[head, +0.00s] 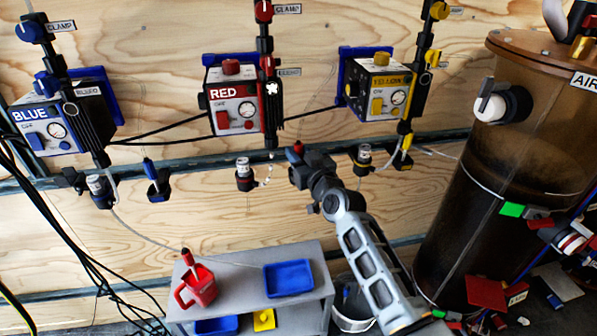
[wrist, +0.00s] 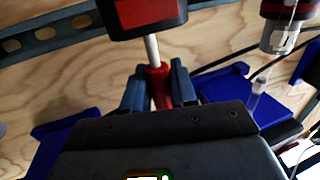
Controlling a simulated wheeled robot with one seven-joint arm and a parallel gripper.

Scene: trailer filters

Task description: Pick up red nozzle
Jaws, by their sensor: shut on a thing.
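The red nozzle (wrist: 158,84) stands between the two fingers of my gripper (wrist: 159,90) in the wrist view. My gripper is shut on its red body. A pale stem runs up from it to a dark block with a red face (wrist: 148,14). In the head view, my gripper (head: 300,165) is at the rail below the RED unit, and a small red part of the nozzle (head: 296,147) shows at its tip. The rest of the nozzle is hidden by the gripper there.
The RED unit (head: 232,98) is above my gripper, with the BLUE unit (head: 45,125) left and the YELLOW unit (head: 380,92) right. A brown tank (head: 470,200) stands right of my arm. A grey table (head: 235,262) with a red jug (head: 196,288) and blue tray (head: 288,278) is below.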

